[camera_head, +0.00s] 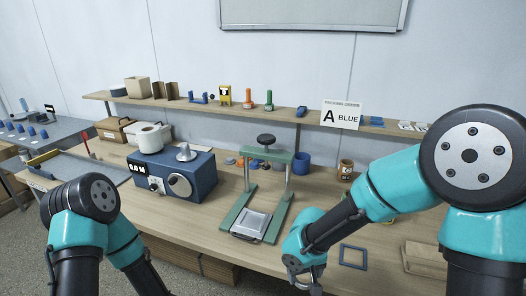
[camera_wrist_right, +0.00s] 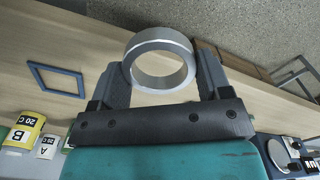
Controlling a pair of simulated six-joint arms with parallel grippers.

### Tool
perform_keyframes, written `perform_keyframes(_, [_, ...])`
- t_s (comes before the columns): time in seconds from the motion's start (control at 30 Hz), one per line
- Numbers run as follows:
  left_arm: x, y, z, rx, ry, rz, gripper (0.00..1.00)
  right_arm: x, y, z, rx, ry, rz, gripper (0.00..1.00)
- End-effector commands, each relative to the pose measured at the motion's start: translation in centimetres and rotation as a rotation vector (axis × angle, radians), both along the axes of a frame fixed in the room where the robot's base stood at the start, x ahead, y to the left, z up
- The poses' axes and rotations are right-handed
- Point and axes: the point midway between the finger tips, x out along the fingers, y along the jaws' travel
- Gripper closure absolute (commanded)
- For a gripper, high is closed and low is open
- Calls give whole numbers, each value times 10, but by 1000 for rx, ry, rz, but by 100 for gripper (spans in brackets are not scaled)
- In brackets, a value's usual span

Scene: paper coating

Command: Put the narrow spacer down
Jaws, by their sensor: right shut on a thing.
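The narrow spacer (camera_wrist_right: 132,62) appears to be the short silver metal ring in the right wrist view. My right gripper (camera_wrist_right: 162,85) is shut on it, with one dark finger on each side. In the head view my right gripper (camera_head: 308,282) is at the bottom edge, over the front part of the bench, left of a flat blue square outline (camera_head: 343,262). The ring is only partly visible there. In the wrist view the ring appears clear of the bench, but its height is hard to judge. My left gripper is outside the head view; only its arm shows.
A green press frame (camera_head: 232,214) with a silver plate (camera_head: 252,222) stands left of the right gripper. A blue machine (camera_head: 203,170) is farther left. A wooden block (camera_head: 425,258) lies at right. Bare bench (camera_head: 320,195) lies behind the gripper.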

Motion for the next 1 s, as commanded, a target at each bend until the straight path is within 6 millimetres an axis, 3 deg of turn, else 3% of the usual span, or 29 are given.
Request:
perform_keyframes(0.3, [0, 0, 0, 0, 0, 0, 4, 89, -42, 15, -3, -8, -305, 52])
perform_keyframes(0.5, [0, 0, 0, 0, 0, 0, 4, 127, -70, 24, 4, 0, -459, 52])
perform_keyframes(0.67, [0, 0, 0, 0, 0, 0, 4, 137, -79, 27, 8, 4, -504, 52])
perform_keyframes(1.0, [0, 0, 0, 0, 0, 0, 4, 137, -79, 27, 7, 4, -506, 52])
